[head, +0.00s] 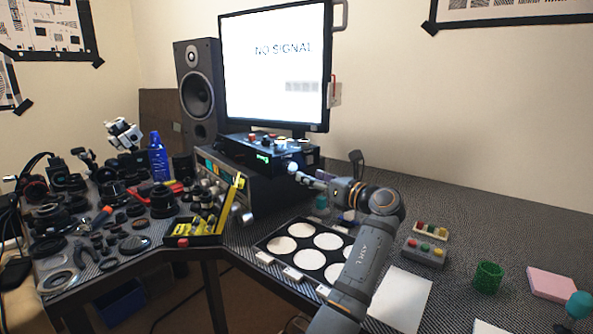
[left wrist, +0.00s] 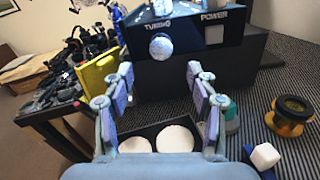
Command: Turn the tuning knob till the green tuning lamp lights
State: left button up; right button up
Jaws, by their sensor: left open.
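The tuning knob (left wrist: 160,47) is a round, pale speckled knob under the word TUNING on a dark front panel (left wrist: 195,38) in the left wrist view. My left gripper (left wrist: 160,76) is open and empty, its two fingers apart on either side of the knob's line. The knob appears beyond the fingertips, and I see no contact. In the head view my left gripper (head: 296,172) is in front of the dark box (head: 240,150) below the monitor. A small green light or display (head: 263,157) shows on that box; I cannot tell whether it is the tuning lamp.
A yellow open case (head: 232,205) stands left of the gripper. A black tray with white discs (head: 268,243) lies below the arm. Lens parts crowd the left table. A monitor (head: 275,70) reads NO SIGNAL. A gold-ringed part (left wrist: 290,112) stands at right in the wrist view.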

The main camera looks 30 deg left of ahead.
aim_at(293, 169)
pick_arm(q)
jog(key=b+x, duration=0.1)
jog(key=x, duration=0.7)
jog(key=shift+w+a+f, duration=0.1)
jog(key=shift+w, duration=0.05)
pick_arm(e)
jog(key=shift+w+a+f+t, duration=0.15)
jog(key=shift+a+f+t, duration=0.05)
jog(key=shift+f, duration=0.3)
jog(key=shift+w+a+f+t, duration=0.1)
jog(key=shift+a+f+t, duration=0.1)
jog(key=shift+f, duration=0.25)
